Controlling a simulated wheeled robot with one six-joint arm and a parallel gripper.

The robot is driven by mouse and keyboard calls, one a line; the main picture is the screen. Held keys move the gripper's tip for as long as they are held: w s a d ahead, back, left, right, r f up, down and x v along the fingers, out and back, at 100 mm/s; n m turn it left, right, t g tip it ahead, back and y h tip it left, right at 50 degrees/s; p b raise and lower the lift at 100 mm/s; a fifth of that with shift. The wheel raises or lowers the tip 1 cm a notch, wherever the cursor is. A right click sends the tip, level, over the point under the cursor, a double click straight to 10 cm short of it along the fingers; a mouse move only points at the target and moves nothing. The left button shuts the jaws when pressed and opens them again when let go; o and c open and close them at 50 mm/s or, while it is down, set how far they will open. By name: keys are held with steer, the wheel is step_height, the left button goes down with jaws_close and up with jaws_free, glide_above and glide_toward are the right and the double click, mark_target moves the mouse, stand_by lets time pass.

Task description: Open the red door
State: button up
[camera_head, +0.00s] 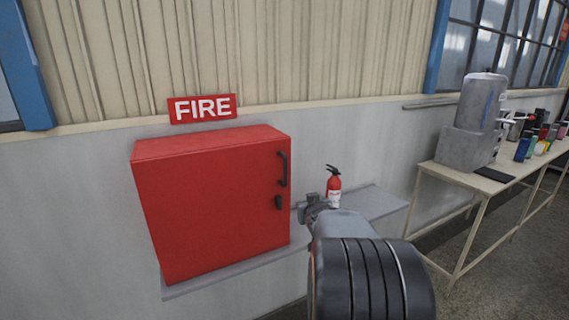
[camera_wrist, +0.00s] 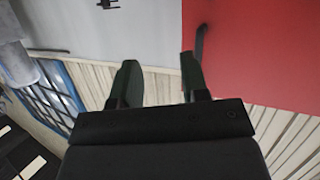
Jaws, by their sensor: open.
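The red door (camera_head: 215,205) is the front of a red wall cabinet, and it looks shut. A black bar handle (camera_head: 283,168) is upright near its right edge, with a small black latch (camera_head: 278,202) below. My gripper (camera_head: 302,212) is just right of the door's edge, near latch height. In the wrist view my gripper (camera_wrist: 158,62) is open, with nothing seen between its fingers. The red door (camera_wrist: 260,60) fills the upper right there, and the black handle (camera_wrist: 201,42) appears beside the right finger. Whether they touch cannot be told.
A FIRE sign (camera_head: 202,108) is above the cabinet. A grey shelf (camera_head: 375,203) runs below it, with a small red fire extinguisher (camera_head: 334,187) right of my gripper. A workbench (camera_head: 440,174) with a grey machine (camera_head: 475,120) and several containers is at right.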

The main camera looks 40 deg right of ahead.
mark_target(286, 166)
steer(key=w+a+r+n+t+y, duration=0.1)
steer(key=w+a+r+n+t, duration=0.1)
steer(key=w+r+t, duration=0.4)
steer(key=shift+m+g, duration=0.3)
steer(key=shift+g, duration=0.2)
steer(key=p+x, duration=0.1)
steer(key=x, duration=0.2)
steer(key=p+x, duration=0.1)
steer(key=x, duration=0.3)
steer(key=r+p+x, duration=0.1)
steer(key=x, duration=0.3)
steer(key=shift+p, duration=0.4)
jaws_close()
